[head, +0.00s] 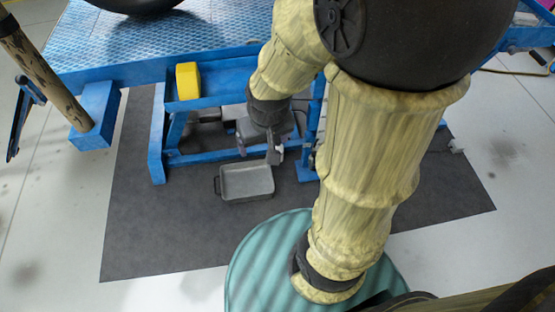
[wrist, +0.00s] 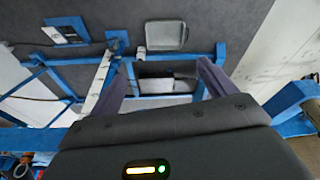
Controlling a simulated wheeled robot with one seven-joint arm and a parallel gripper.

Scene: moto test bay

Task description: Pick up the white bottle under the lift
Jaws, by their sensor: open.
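My gripper (head: 258,150) reaches down at the lift's near side, its two fingers apart with nothing seen between them. In the wrist view the fingers of my gripper (wrist: 164,75) frame the space under the lift. The blue lift (head: 157,140) stands on a dark mat. A small pale patch (wrist: 155,85) shows between the fingers under the lift frame, beside something dark. I cannot tell whether it is the white bottle. No clear bottle shape shows in the head view, where my arm and the lift hide part of that space.
A grey tray (head: 246,181) lies on the dark mat (head: 140,225), just in front of my gripper. A yellow box (head: 188,81) sits on the lift's blue ledge. Blue lift legs stand on both sides of my gripper. The mat's left part is clear.

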